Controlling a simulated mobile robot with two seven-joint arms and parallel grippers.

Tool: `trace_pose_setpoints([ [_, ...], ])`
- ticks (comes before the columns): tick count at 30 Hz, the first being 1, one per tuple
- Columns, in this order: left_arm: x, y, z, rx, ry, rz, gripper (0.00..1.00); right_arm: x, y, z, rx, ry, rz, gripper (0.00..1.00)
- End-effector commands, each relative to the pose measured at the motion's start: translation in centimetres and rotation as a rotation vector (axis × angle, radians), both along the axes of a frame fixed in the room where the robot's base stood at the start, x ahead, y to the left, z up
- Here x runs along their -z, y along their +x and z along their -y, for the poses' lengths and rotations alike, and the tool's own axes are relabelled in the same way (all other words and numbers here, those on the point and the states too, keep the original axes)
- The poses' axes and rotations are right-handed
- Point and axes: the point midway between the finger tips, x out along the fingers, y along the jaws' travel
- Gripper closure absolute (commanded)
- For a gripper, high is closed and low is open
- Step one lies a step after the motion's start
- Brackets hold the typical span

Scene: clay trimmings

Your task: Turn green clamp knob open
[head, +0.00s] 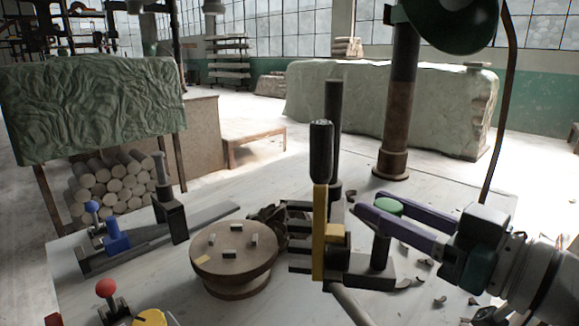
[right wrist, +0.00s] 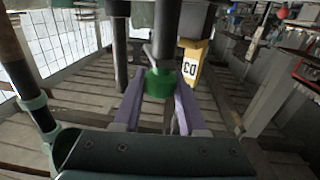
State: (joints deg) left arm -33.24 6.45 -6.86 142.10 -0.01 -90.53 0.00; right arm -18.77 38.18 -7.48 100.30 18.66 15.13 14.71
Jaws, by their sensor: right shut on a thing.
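The green clamp knob (head: 388,206) sits on top of a dark upright post at the right of the bench. My right gripper (head: 372,207) reaches in from the right, with its two purple fingers on either side of the knob. In the right wrist view the green knob (right wrist: 158,84) is between the two purple fingers of the gripper (right wrist: 160,98), which are shut on it. The knob's turn angle cannot be read. My left gripper is in neither view.
A yellow lever (head: 319,235) with a black handle stands just left of the knob. A round wooden turntable (head: 233,250) is further left. A blue knob (head: 92,206) and a red ball knob (head: 106,288) are at the left. Clay trimmings (head: 440,300) lie on the bench.

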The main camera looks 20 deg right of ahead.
Motion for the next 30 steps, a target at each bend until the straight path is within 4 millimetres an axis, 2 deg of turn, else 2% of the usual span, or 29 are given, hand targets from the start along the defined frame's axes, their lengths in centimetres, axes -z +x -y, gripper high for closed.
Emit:
trace_pose_setpoints([
  [1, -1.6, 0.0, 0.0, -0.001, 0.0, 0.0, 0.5, -0.8, 0.0, -0.1, 0.041, 0.01, 0.0, 1.0],
  [9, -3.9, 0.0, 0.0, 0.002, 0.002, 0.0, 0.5, -0.4, 0.0, -0.1, 0.219, 0.007, 0.001, 1.0],
  [18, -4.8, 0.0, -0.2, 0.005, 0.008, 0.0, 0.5, -0.2, 0.0, -0.1, 0.323, 0.001, 0.005, 1.0],
  [30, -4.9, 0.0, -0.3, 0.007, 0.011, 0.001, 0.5, -0.1, 0.0, 0.0, 0.341, -0.001, 0.006, 1.0],
])
